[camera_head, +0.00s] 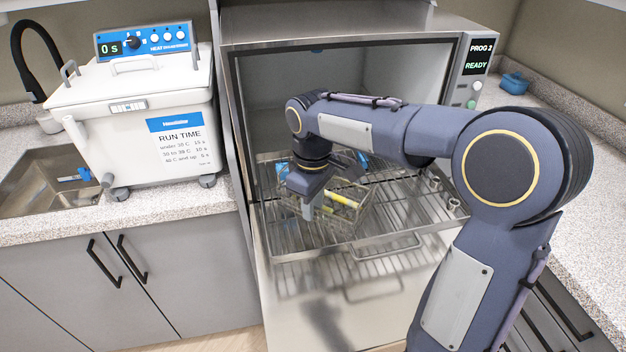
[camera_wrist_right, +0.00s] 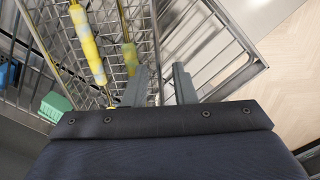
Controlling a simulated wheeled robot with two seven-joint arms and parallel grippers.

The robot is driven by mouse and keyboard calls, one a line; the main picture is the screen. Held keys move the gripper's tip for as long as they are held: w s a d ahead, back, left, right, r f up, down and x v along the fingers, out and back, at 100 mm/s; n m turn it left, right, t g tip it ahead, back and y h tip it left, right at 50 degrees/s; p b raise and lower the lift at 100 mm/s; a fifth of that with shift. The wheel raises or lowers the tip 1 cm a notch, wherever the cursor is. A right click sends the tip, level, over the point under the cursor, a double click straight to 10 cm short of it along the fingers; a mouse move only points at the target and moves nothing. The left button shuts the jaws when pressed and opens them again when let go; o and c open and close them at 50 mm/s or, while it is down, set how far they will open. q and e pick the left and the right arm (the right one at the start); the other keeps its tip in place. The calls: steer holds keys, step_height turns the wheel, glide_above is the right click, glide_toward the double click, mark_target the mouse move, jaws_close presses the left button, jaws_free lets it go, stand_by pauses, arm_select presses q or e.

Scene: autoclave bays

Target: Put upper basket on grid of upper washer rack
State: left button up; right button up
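The wire basket (camera_head: 358,216) holds yellow-banded instruments and stands on the wire grid of the pulled-out washer rack (camera_head: 412,221). My right gripper (camera_head: 309,212) points down at the basket's near-left side, partly covering it. In the right wrist view, its two fingers (camera_wrist_right: 159,88) are apart, with the basket's wire side (camera_wrist_right: 154,45) running up to the gap between them. I see no clear contact on either finger. A yellow-handled instrument (camera_wrist_right: 88,45) and a green block (camera_wrist_right: 55,106) also show there. My left gripper is not in view.
The washer chamber (camera_head: 270,85) stands open behind the rack, its panel reading READY. A white heating bath (camera_head: 140,130) and a sink (camera_head: 45,185) are to the left. The right counter (camera_head: 590,200) is mostly clear, with a blue object (camera_head: 514,83) at the back.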

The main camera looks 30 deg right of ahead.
step_height(320, 180, up, 10)
steer(key=s+a+f+m+t+y, duration=0.1)
steer(key=s+f+m, duration=0.3)
steer(key=s, duration=0.6)
steer(key=s+a+f+m+t+y, duration=0.2)
steer(key=s+f+m+t, duration=0.2)
steer(key=s, duration=0.6)
step_height(320, 180, down, 2)
steer(key=shift+f+t+y+p, duration=0.25)
steer(key=shift+t+y+p, duration=0.05)
steer(key=shift+y+p, duration=0.1)
steer(key=shift+s+d, duration=0.1)
steer(key=shift+s, duration=0.05)
